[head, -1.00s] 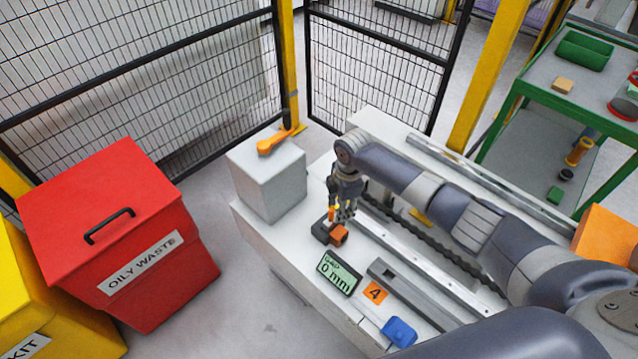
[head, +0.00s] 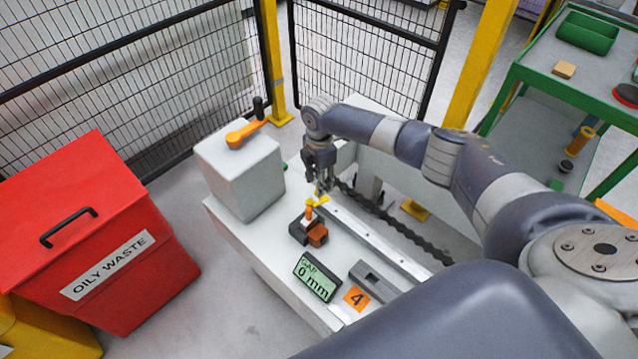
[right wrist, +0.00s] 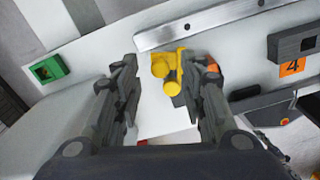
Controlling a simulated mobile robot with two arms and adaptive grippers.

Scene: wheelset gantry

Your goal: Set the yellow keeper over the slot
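The yellow keeper (head: 318,199) shows just below my right gripper (head: 320,186) in the head view, beside an orange-yellow knob on a small dark block (head: 299,233) with an orange-brown side. In the right wrist view, the yellow piece (right wrist: 163,65), with a round knob end towards me, lies between and beyond the fingertips of my right gripper (right wrist: 165,75). My left gripper is not in view.
A display reading "0 mm" (head: 317,277) and a dark block by the orange 4 label (head: 372,281) stand nearby. A metal rail (head: 378,243) runs alongside. A grey box (head: 240,178) with an orange handle on top stands at the left end. A red bin (head: 90,225) is farther left.

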